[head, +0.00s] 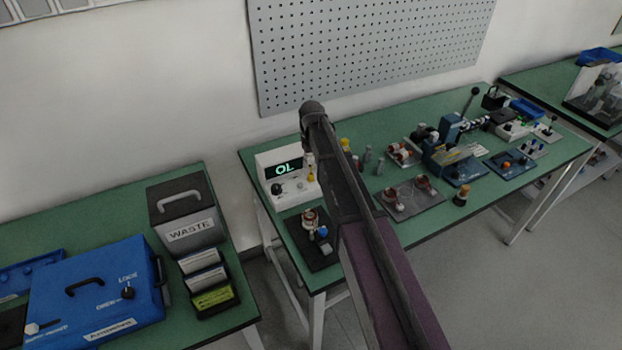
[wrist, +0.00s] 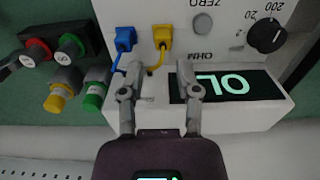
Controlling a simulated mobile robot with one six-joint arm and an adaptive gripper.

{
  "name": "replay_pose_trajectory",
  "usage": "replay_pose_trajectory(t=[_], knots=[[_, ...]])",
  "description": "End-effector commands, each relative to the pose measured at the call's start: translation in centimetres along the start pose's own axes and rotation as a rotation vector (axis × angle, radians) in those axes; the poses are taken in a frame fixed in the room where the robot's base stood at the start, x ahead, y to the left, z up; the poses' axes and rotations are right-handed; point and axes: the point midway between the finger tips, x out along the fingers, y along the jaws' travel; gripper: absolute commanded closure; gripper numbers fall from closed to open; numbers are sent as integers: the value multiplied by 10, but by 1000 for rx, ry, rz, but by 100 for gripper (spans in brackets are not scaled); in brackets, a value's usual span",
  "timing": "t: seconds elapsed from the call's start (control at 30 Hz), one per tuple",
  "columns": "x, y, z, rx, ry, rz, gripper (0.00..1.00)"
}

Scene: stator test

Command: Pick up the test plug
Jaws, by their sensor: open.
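In the wrist view, a yellow plug (wrist: 162,38) and a blue plug (wrist: 125,39) sit side by side at the face of the white ohm meter (wrist: 215,115), each with a thin cable. Which one is the test plug I cannot tell. My gripper (wrist: 159,90) is open and empty, its two fingers spread over the meter, with the yellow plug just beyond the gap and the blue plug nearer the left finger. The meter's display (wrist: 225,86) reads OL. In the head view the meter (head: 288,190) stands at the table's left end; my arm largely hides the gripper.
A dark block with red and green posts (wrist: 70,46) and yellow and green capped pieces (wrist: 96,92) are left of the meter in the wrist view. In the head view, a black board (head: 318,256) with a stator lies in front. A grey waste bin (head: 184,212) stands left.

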Motion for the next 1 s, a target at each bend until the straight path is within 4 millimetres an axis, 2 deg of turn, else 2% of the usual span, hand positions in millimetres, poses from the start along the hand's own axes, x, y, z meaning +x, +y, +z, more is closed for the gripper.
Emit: replay_pose_trajectory(t=[0.37,1.0], knots=[[6,-1,0,0,0,0,57],[50,-3,2,0,0,0,57]])
